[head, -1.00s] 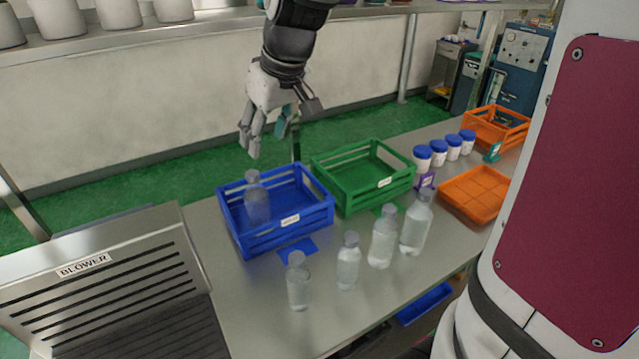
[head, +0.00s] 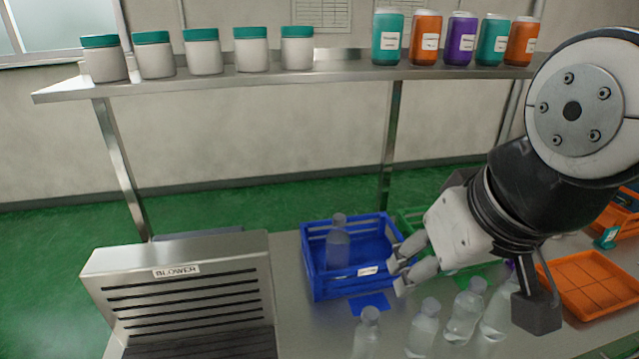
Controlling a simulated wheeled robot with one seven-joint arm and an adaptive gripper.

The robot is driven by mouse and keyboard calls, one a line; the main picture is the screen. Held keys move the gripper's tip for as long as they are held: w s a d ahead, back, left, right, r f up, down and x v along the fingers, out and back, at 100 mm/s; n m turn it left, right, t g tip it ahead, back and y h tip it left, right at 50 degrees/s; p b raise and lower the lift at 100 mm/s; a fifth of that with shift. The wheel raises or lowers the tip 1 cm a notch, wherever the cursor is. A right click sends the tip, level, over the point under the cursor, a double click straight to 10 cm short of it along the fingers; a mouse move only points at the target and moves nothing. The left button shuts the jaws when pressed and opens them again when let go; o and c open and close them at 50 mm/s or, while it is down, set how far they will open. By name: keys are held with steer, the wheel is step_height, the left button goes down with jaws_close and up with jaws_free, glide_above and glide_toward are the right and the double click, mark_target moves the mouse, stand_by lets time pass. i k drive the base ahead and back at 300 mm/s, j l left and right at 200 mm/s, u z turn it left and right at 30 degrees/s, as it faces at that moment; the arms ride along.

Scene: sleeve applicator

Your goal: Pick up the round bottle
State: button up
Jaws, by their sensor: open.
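Several clear capped bottles stand in a row on the steel table: a front-left bottle (head: 366,338), a second bottle (head: 422,330), a third bottle (head: 464,314) and a right-hand bottle (head: 495,317) partly hidden by my arm. Another clear bottle (head: 338,245) stands upright in the blue crate (head: 326,289). I cannot tell for sure which is the round one. My gripper (head: 396,267) is open and empty, with its pale fingers pointing left. In the picture it lies just right of the blue crate and above the row of bottles.
A green crate (head: 408,214) is mostly hidden behind my gripper. An orange tray (head: 590,285) lies at the right. The metal blower (head: 185,290) stands at the left. A shelf (head: 300,77) with jars runs above the back.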

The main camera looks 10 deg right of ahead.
mark_target(495, 325)
steer(key=j+z, duration=0.15)
steer(key=z, duration=0.25)
steer(key=k+j+z, duration=0.15)
steer(key=z, duration=0.25)
steer(key=k+j+z, duration=0.1)
steer(key=z, duration=0.3)
